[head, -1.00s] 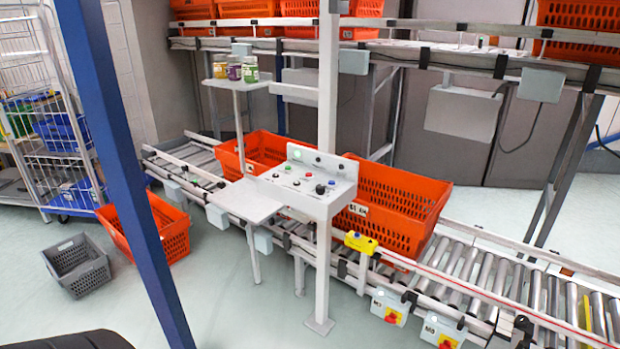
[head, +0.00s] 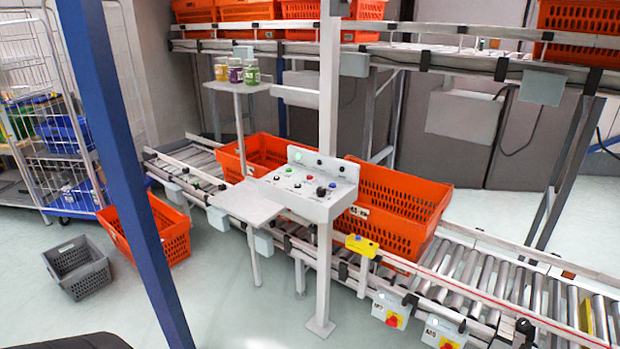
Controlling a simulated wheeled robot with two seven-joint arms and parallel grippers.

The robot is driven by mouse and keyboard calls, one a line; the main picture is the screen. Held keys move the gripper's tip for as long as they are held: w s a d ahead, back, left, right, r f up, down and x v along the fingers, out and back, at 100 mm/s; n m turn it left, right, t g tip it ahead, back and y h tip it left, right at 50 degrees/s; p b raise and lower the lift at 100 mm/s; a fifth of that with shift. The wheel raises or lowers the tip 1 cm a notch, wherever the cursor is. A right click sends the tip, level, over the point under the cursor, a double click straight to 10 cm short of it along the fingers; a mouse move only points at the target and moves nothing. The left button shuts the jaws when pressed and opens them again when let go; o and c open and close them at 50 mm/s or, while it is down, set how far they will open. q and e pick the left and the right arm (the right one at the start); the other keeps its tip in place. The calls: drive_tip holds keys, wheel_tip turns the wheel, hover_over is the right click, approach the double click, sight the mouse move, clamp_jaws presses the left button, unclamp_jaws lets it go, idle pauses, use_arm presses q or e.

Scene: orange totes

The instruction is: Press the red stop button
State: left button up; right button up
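A grey-white control panel (head: 318,207) stands on a post in the middle of the head view. Neither of my grippers is in view, and nothing touches the panel.
A roller conveyor (head: 455,265) with orange totes (head: 395,200) runs behind the panel. A yellow box (head: 361,245) and red-and-yellow switches (head: 393,320) sit along its near side. A blue post (head: 125,170) crosses the left. A grey crate (head: 78,268) stands on the floor.

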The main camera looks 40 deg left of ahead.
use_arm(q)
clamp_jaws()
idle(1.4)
